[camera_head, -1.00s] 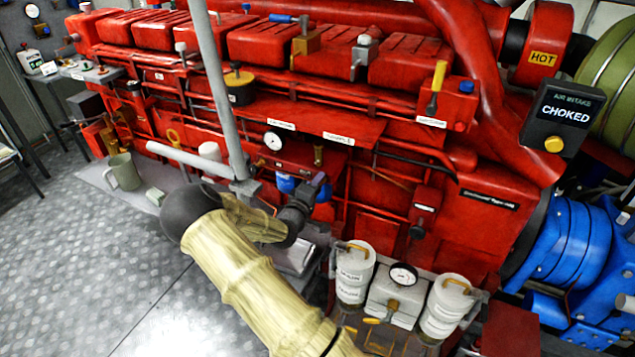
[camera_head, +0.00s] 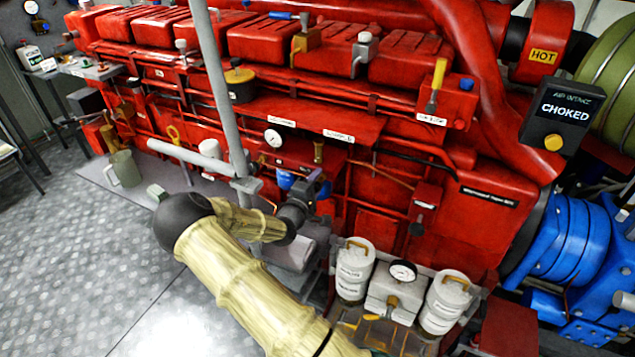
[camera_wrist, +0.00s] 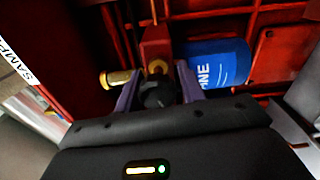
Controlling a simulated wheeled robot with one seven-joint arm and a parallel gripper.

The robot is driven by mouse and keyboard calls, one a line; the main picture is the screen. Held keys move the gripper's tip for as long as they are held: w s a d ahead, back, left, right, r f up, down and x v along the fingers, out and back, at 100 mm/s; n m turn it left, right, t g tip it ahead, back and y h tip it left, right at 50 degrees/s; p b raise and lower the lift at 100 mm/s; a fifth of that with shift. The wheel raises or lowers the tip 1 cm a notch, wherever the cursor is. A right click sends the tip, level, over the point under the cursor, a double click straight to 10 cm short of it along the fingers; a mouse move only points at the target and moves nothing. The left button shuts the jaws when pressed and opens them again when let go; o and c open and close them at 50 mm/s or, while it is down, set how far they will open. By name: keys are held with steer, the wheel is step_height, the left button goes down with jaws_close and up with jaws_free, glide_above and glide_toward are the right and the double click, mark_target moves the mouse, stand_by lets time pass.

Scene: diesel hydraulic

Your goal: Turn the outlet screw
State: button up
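In the wrist view my gripper (camera_wrist: 158,74) has its two purple-grey fingers apart, one on each side of a dark round part (camera_wrist: 157,94). I cannot tell whether this part belongs to the engine. Just beyond it, between the fingertips, a brass screw-like fitting (camera_wrist: 156,67) sits on a red block (camera_wrist: 154,42). Small gaps show beside it. I cannot tell for sure that it is the outlet screw. In the head view my gripper (camera_head: 318,187) is at the engine's lower front, beside the blue canisters (camera_head: 286,181), and hides the fitting.
A brass fitting (camera_wrist: 115,78) is left of the fingers and a blue canister (camera_wrist: 215,62) close on the right. A grey post (camera_head: 222,90) stands left of my gripper.

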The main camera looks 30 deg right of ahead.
steer(key=shift+o, duration=0.9)
steer(key=b+v, duration=0.2)
steer(key=v, duration=1.5)
steer(key=shift+s+b, duration=0.25)
steer(key=shift+b, duration=0.1)
steer(key=shift+a, duration=0.15)
steer(key=shift+f, duration=0.1)
